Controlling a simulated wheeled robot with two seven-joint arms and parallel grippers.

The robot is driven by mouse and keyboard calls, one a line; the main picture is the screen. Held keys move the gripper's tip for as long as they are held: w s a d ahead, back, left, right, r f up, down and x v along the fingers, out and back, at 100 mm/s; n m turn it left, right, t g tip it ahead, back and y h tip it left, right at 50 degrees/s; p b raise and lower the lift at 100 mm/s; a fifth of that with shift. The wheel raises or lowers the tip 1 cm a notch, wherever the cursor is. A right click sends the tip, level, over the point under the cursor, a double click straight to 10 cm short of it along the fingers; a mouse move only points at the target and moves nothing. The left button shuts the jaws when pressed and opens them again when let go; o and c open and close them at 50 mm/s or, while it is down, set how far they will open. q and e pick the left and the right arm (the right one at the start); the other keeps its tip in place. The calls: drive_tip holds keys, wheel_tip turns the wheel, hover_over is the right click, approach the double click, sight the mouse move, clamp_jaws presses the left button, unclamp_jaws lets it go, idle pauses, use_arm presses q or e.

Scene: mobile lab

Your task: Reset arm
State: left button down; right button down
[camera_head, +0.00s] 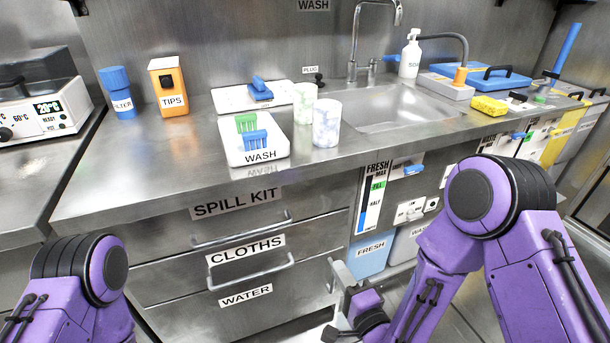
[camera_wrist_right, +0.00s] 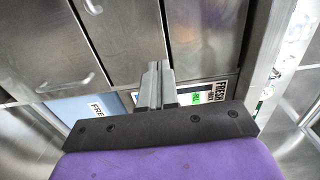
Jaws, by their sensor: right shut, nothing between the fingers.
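My right arm (camera_head: 495,230), purple with black joints, comes in at the right and bends down in front of the counter. My right gripper (camera_head: 342,278) is low in front of the cabinet, left of the blue FRESH container (camera_head: 369,258). In the right wrist view the grey fingers of the right gripper (camera_wrist_right: 157,84) are together with nothing between them. They point toward the steel cabinet front (camera_wrist_right: 205,40). My left arm (camera_head: 85,285) shows only as a purple link and black joint at the lower left. My left gripper is out of view.
On the steel counter (camera_head: 180,160) stand a WASH tray (camera_head: 234,154), two cups (camera_head: 326,123), an orange TIPS box (camera_head: 167,87), a blue filter (camera_head: 118,93) and a soap bottle (camera_head: 411,56). A sink (camera_head: 390,105) is behind. Drawer handles (camera_head: 250,274) stick out below.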

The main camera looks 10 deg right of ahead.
drive_tip(key=s+d+f+n+g+h, duration=0.2)
drive_tip(key=s+d+f+n+g, duration=0.15)
drive_tip(key=f, duration=0.25)
drive_tip(key=s+d+f+n+g+h, duration=0.1)
drive_tip(key=s+d+f+n+g, duration=0.25)
drive_tip(key=f, duration=0.35)
drive_tip(key=s+d+f+g+h, duration=0.2)
drive_tip(key=s+d+f, duration=0.15)
drive_tip(key=s, duration=0.25)
drive_tip(key=s+d+f+n+g+h, duration=0.1)
drive_tip(key=s+d+f+g, duration=0.25)
drive_tip(key=s, duration=0.25)
drive_tip(key=s+d+f+g+h, duration=0.2)
drive_tip(key=s+d+f, duration=0.15)
drive_tip(key=s, duration=0.25)
wheel_tip(320, 180, up, 23)
drive_tip(key=p, duration=2.2)
drive_tip(key=shift+f, duration=0.15)
